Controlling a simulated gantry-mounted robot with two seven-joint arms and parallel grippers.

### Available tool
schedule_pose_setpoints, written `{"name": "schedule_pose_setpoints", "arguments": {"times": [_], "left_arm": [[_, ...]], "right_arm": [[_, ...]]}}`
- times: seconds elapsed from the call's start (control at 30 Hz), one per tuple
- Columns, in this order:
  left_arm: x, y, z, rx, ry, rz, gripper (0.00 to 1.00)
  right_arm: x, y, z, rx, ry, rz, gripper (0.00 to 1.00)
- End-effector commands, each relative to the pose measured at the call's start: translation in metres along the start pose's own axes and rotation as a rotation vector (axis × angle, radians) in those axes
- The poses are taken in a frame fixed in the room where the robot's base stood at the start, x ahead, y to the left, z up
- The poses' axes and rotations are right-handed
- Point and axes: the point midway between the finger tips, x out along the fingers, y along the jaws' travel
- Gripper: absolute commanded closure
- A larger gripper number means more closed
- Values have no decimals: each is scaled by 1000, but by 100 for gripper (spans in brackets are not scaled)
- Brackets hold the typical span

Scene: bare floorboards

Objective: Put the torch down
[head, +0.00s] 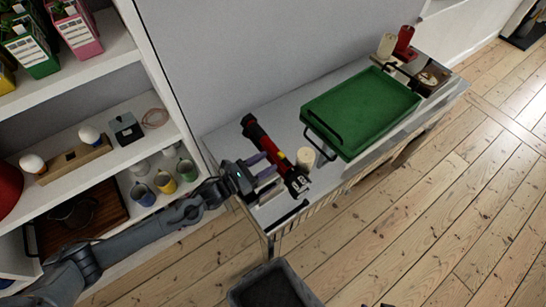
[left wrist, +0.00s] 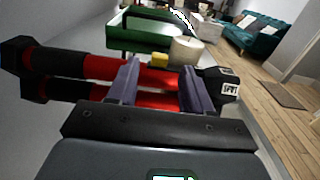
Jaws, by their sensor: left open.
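The red and black torch (head: 266,145) is at the near left end of the low grey cabinet top (head: 225,141). It also shows in the left wrist view (left wrist: 95,67), lying across the picture, with a second red and black bar below it that looks like its reflection. My left gripper (head: 264,164) is open, its two purple fingers spread along the torch's middle at its near side. They are apart and not clamped on it. I cannot tell whether the torch touches the cabinet top. My right gripper is not in view.
A green tray (head: 362,108) with dark handles covers the cabinet's middle. A cream candle (head: 305,157) stands close beside the torch. A red item (head: 404,40) stands at the far end. Shelves with cups (head: 164,181) and cartons are at left. Floorboards (head: 420,220) at right are clear.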

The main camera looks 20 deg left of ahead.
Motion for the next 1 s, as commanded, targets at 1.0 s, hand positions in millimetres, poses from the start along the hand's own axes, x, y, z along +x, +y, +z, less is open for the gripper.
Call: {"name": "schedule_pose_setpoints", "arguments": {"times": [1.0], "left_arm": [[-78,0,0,-1,-1,-1,28]], "right_arm": [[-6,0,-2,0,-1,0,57]]}}
